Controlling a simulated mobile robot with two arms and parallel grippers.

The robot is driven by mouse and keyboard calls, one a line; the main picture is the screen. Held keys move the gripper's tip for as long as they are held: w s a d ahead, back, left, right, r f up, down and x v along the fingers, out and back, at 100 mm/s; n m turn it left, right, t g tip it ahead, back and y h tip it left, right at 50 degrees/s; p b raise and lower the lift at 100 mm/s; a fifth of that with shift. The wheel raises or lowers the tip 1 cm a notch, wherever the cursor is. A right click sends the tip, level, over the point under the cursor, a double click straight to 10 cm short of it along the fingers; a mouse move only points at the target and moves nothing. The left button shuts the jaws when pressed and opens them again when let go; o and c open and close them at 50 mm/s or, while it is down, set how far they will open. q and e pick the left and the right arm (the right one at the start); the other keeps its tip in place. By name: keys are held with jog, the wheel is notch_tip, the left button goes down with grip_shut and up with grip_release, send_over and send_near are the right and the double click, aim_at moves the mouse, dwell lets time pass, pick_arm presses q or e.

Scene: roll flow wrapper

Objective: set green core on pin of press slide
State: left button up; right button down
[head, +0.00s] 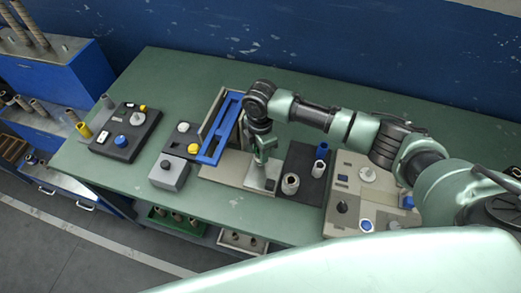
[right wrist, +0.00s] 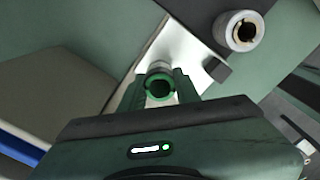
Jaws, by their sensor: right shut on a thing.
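My right gripper (head: 264,160) is shut on the green core, over the pale press plate (head: 222,173) in front of the blue frame. In the right wrist view the green core (right wrist: 158,84) shows as a green ring with a dark bore, between the fingertips of the right gripper (right wrist: 159,90). A bright metal slide (right wrist: 182,48) with a small dark block lies below and beyond the core. The pin is hidden by the core and fingers, so I cannot tell whether the core is around it. My left gripper is not in view.
A blue frame (head: 219,128) stands just left of my gripper. A grey box (head: 169,173) is to the left. The table's front left is clear.

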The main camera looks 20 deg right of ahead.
jog(key=shift+f+b, duration=0.3)
jog(key=shift+f, duration=0.4)
jog(key=shift+f, duration=0.1)
jog(key=shift+f, duration=0.1)
dwell(0.4)
jog(key=shift+c, duration=2.3)
grip_release()
notch_tip(320, 180, up, 8)
jog(key=p, duration=0.8)
jog(key=shift+p, duration=0.3)
